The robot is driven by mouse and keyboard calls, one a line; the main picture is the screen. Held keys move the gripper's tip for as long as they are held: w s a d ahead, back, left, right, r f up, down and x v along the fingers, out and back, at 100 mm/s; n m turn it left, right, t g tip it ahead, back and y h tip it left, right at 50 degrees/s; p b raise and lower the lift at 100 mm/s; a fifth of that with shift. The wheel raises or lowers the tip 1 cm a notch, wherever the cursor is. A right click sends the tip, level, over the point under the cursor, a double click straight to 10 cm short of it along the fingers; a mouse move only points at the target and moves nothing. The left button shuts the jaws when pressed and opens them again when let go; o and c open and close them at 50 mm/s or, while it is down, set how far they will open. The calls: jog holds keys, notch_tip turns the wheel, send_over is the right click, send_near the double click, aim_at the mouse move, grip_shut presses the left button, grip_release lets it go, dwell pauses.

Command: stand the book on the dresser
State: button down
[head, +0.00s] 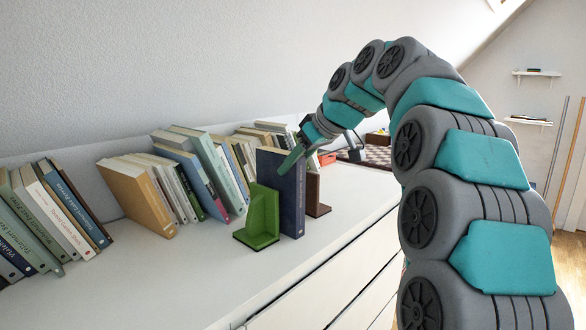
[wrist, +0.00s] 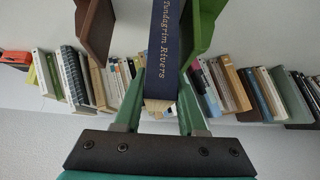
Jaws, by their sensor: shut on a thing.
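A dark navy book (head: 292,205) stands upright on the white dresser top (head: 180,280), between a green bookend (head: 263,215) and a brown bookend (head: 314,192). Its lower edge appears to be at the dresser surface, though I cannot tell if it bears its full weight there. My gripper (head: 294,158) is shut on the upper part of the book. In the wrist view the book's lettered spine (wrist: 165,45) lies between my fingers (wrist: 162,95), with the brown bookend (wrist: 97,30) to the left and the green one (wrist: 203,28) to the right.
Rows of leaning books (head: 190,175) line the back of the dresser along the wall. More books (head: 50,215) lean at the far left. A checkered board (head: 370,155) lies further back at the right. The front left of the top is clear.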

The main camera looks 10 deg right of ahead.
jog(key=shift+f, duration=0.15)
jog(key=shift+c, duration=2.4)
grip_release()
jog(key=v, duration=1.2)
jog(key=shift+r, duration=0.25)
